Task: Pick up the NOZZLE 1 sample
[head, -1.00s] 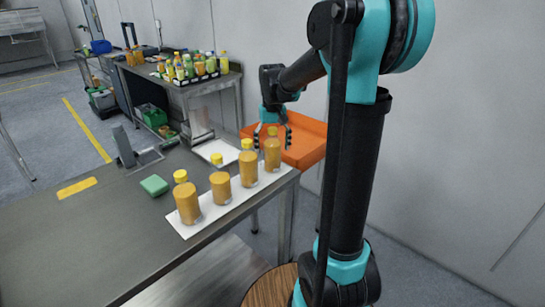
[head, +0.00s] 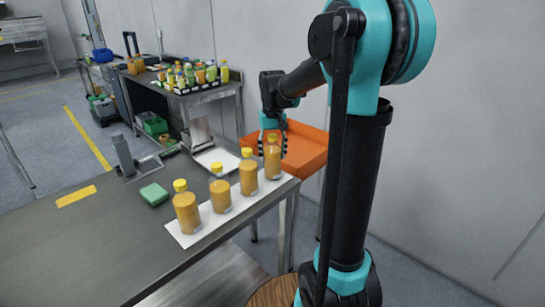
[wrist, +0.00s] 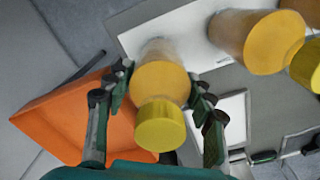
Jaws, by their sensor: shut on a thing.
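Several orange-filled bottles with yellow caps stand in a row on a white strip (head: 190,238) along the table edge. My gripper (head: 273,146) is at the far right bottle (head: 273,163) of the row, with its fingers at the bottle's upper part. In the wrist view the fingers lie on both sides of this bottle (wrist: 160,82), shut on it, with the yellow cap (wrist: 161,126) between them. The bottle looks upright and at strip level; I cannot tell whether it touches the strip. No NOZZLE 1 label is readable on the bottles.
The neighbouring bottle (head: 248,176) stands close to the left. An orange tray (head: 302,150) lies behind my gripper. A green sponge (head: 154,194) and a grey stand (head: 124,158) are on the table. A crate of bottles sits on a back table.

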